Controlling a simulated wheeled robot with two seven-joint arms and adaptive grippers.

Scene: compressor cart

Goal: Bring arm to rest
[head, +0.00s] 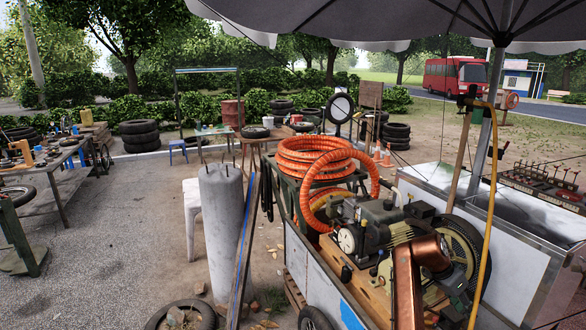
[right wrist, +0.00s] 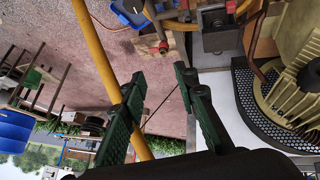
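My right gripper (right wrist: 158,76) shows in the right wrist view with its two dark green fingers spread apart and nothing gripped between them. A yellow hose (right wrist: 95,45) runs past the left finger, partly hidden by it; I cannot tell how near it is. In the head view, a copper-coloured arm link (head: 405,285), apparently mine, stands in front of the compressor (head: 375,220); the gripper fingers are hard to make out there. My left gripper is not in view.
The cart (head: 310,265) carries the compressor and a coiled orange hose (head: 310,160). The yellow hose (head: 487,200) hangs by the umbrella pole (head: 492,120) at the right. A grey cylinder (head: 222,225) stands left of the cart. The gravel further left (head: 120,250) is clear.

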